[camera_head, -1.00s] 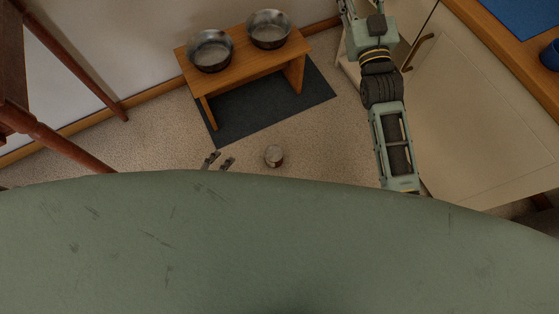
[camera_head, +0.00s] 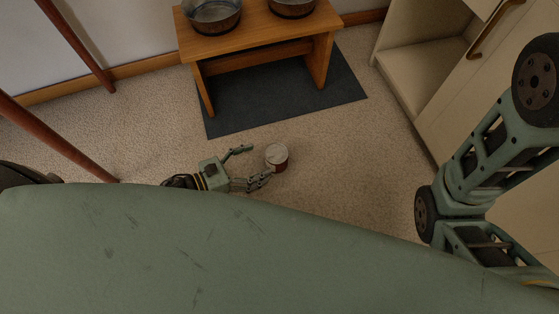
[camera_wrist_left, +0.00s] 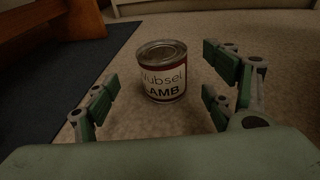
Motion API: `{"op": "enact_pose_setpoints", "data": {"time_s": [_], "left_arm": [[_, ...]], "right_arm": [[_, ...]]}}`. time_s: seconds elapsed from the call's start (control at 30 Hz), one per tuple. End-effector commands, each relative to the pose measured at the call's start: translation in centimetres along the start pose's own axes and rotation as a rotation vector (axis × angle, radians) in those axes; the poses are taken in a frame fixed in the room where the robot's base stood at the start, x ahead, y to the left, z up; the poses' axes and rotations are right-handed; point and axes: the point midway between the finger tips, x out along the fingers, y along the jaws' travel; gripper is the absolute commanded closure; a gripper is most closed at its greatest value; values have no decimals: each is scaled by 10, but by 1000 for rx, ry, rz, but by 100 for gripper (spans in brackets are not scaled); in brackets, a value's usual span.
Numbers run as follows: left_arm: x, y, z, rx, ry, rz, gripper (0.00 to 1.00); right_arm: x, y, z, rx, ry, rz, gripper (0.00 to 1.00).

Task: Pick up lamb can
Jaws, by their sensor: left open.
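The lamb can (camera_head: 277,157) stands upright on the carpet in the head view, with a silvery lid and dark red side. In the left wrist view the can (camera_wrist_left: 162,72) shows its white label with "LAMB". My left gripper (camera_head: 257,163) is open, low over the floor just left of the can, its fingers pointing toward it. In the left wrist view the open fingers (camera_wrist_left: 160,95) stand on either side of the picture with the can ahead between them. The can is not gripped. My right arm is at the right of the head view; its gripper is not visible.
A wooden bench (camera_head: 255,42) with two metal bowls (camera_head: 211,14) stands on a dark mat (camera_head: 285,90) behind the can. A pale cabinet (camera_head: 425,75) is at the right. Reddish wooden legs (camera_head: 60,140) are at the left. Carpet around the can is clear.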

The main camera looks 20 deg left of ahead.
Motion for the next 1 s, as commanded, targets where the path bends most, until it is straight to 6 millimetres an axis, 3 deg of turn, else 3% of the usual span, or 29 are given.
{"op": "enact_pose_setpoints", "data": {"time_s": [0.17,0.5,0.83,1.0], "left_arm": [[21,0,0,1,-3,-1,24],[68,-4,-3,-2,-3,1,24],[74,-4,-1,-4,-1,1,24],[74,-4,-1,-4,-1,1,39]], "right_arm": [[-2,-2,-6,-2,14,-5,60],[-25,-7,-14,-2,12,-5,60],[-25,-7,-14,-2,12,-6,60],[-25,-7,-14,-2,12,-6,60]]}}
